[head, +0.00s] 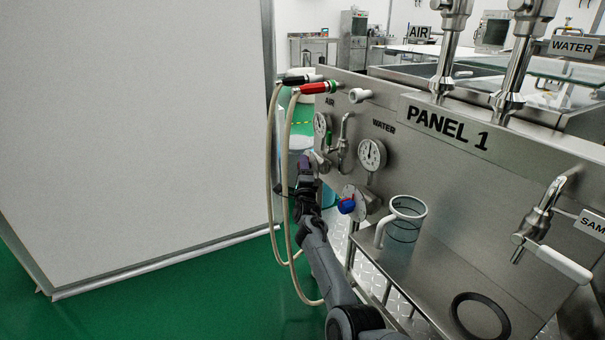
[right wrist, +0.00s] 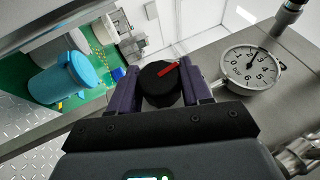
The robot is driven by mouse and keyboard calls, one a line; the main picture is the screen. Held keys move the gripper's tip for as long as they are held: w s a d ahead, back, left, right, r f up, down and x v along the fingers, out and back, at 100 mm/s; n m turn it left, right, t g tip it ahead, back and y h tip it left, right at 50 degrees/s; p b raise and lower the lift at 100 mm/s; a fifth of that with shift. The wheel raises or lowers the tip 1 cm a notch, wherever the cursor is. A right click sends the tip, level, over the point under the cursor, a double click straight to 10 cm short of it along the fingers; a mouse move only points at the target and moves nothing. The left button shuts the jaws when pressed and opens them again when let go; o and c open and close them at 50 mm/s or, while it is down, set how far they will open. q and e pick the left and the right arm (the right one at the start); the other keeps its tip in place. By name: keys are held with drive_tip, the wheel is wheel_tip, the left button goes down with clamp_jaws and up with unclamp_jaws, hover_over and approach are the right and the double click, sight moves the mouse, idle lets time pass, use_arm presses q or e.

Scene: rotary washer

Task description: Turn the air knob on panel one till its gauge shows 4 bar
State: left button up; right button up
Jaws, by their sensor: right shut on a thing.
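The air knob (right wrist: 161,84) is black with a red pointer mark and sits between the two purple fingers of my right gripper (right wrist: 163,88) in the right wrist view. The fingers are shut on its sides. In the head view my right gripper (head: 308,160) is at the left end of panel one (head: 445,128), below the AIR label, and hides the knob. My left gripper is not in view.
The water gauge (head: 372,154) and a blue knob (head: 347,205) are right of my right gripper. Hoses (head: 271,180) hang left of my right arm. A large white board (head: 135,130) fills the left.

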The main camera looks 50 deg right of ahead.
drive_tip(key=shift+m+t+h, duration=0.4)
drive_tip(key=shift+m+h, duration=0.3)
drive_tip(key=shift+h, duration=0.6)
drive_tip(key=o, duration=1)
drive_tip(key=shift+c, duration=0.2)
drive_tip(key=shift+m, duration=0.3)
drive_tip(key=shift+s+a+f+p, duration=0.15)
drive_tip(key=shift+a+p, duration=0.1)
drive_tip(key=shift+p, duration=0.15)
drive_tip(key=p+v, duration=0.6)
drive_tip(key=v, duration=0.4)
